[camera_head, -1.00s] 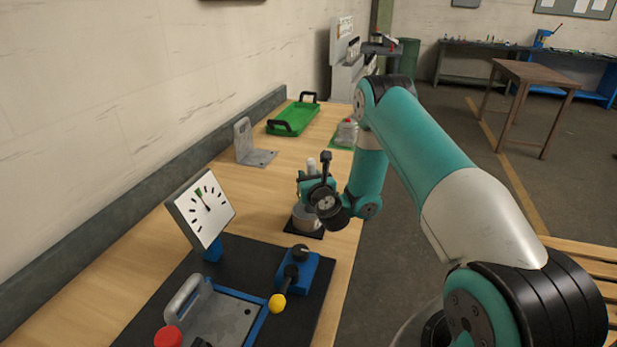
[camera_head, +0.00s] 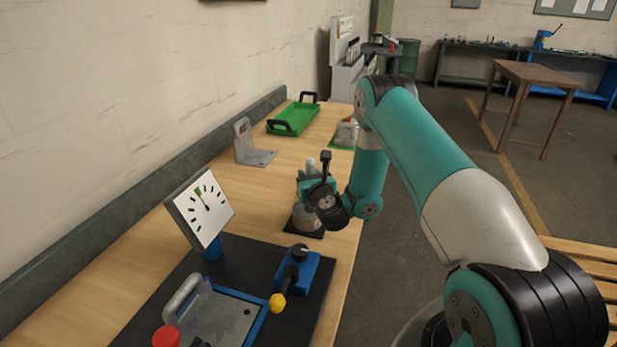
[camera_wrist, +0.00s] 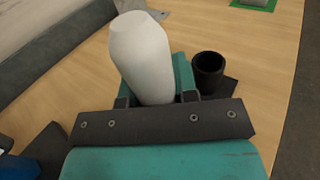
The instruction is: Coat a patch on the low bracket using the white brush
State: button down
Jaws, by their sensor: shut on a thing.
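My gripper (camera_head: 307,186) is shut on the white brush (camera_wrist: 141,58). In the wrist view the pale, thick end of the brush rises between the jaws; its lower end is hidden by my gripper. In the head view only a small pale tip of the brush (camera_head: 311,164) shows above the jaws. The low bracket (camera_head: 252,148), a grey metal L-shape with an upright plate, stands on the bench beyond my gripper, apart from it. Part of it shows at the top of the wrist view (camera_wrist: 156,14).
A green tray (camera_head: 293,119) lies farther back. A dial (camera_head: 201,207) and blue fixture (camera_head: 297,272) are in front. Bench around the bracket is clear.

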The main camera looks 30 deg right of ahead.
jog(key=shift+a+f, duration=0.2)
jog(key=shift+f, duration=0.1)
notch_tip(320, 180, up, 9)
jog(key=p, duration=0.6)
jog(key=shift+f, duration=0.2)
jog(key=shift+a, duration=0.15)
dwell(0.3)
